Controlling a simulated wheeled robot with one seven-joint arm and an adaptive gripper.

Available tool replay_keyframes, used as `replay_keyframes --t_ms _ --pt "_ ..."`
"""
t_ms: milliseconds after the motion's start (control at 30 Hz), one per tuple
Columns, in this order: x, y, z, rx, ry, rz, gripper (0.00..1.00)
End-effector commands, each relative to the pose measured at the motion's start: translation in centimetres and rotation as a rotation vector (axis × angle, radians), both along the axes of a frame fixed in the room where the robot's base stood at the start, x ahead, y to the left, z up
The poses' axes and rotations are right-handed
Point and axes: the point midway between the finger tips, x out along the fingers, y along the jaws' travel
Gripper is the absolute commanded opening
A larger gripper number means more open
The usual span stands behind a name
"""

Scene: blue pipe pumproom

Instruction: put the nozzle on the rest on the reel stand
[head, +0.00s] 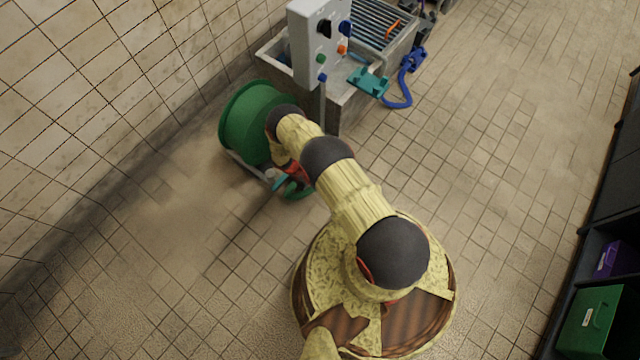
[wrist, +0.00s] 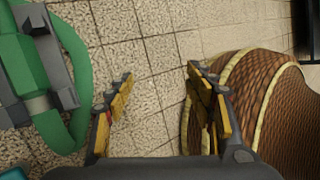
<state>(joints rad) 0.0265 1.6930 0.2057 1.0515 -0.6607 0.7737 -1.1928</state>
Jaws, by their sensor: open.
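The green reel (head: 250,118) stands on the floor by the wall, left of the sink. Part of it is hidden behind my arm. In the wrist view a curved green band (wrist: 70,95) and a grey bracket-like part (wrist: 48,60) show at the left; I cannot tell for sure whether this part is the rest or the nozzle. A small teal piece (head: 283,182) shows low beside the reel, and a teal corner (wrist: 12,174) shows at lower left of the wrist view. My gripper (wrist: 160,75) is open, with nothing between its fingers, to the right of the green band.
A grey control panel (head: 318,45) with knobs stands in front of the sink (head: 345,95). A teal holder (head: 368,82) and a blue hose (head: 405,92) are at the sink's right. Dark shelving with a green bin (head: 590,318) lines the right. The tiled floor between is clear.

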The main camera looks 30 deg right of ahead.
Motion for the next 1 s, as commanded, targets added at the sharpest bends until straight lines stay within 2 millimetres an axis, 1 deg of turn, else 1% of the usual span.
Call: replay_keyframes --t_ms 100,233,500,700,833,1000 --pt "-1.4 0.8 1.0 0.005 0.0 -0.103 0.54" --pt "-2.8 2.0 2.3 0.009 -0.001 -0.223 0.54" --pt "-4.9 4.5 5.7 0.011 -0.003 -0.47 0.54" --pt "-5.5 5.8 7.7 0.009 -0.002 -0.589 0.54" --pt "-5.7 6.2 8.4 0.008 -0.003 -0.63 0.54" --pt "-5.8 6.4 8.6 0.007 -0.003 -0.645 0.54"
